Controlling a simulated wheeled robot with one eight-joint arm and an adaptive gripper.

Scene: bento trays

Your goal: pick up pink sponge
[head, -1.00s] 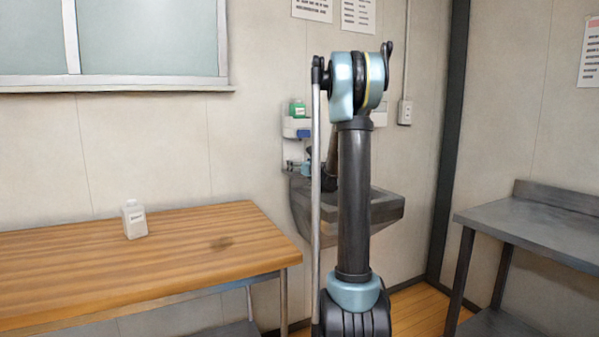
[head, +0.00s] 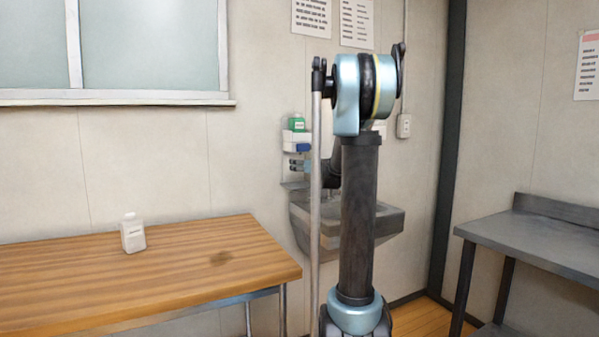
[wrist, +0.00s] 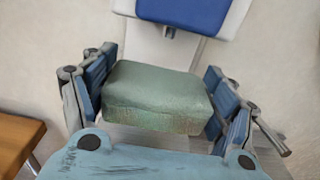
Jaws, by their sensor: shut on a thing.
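My gripper (wrist: 158,100) shows in the wrist view, with its blue-padded fingers on both sides of a green sponge-like block (wrist: 155,88). The fingers are shut on this block, which looks worn and brownish along its lower edge. I see no pink sponge in either view; the held block looks green. In the head view my own arm stands in front of the sink area, and the gripper and the block cannot be made out clearly.
A wall dispenser (head: 297,142) with a green top hangs above a grey sink (head: 385,222). A wooden table (head: 180,265) at left bears a white bottle (head: 133,236). A grey metal table (head: 535,240) stands at right.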

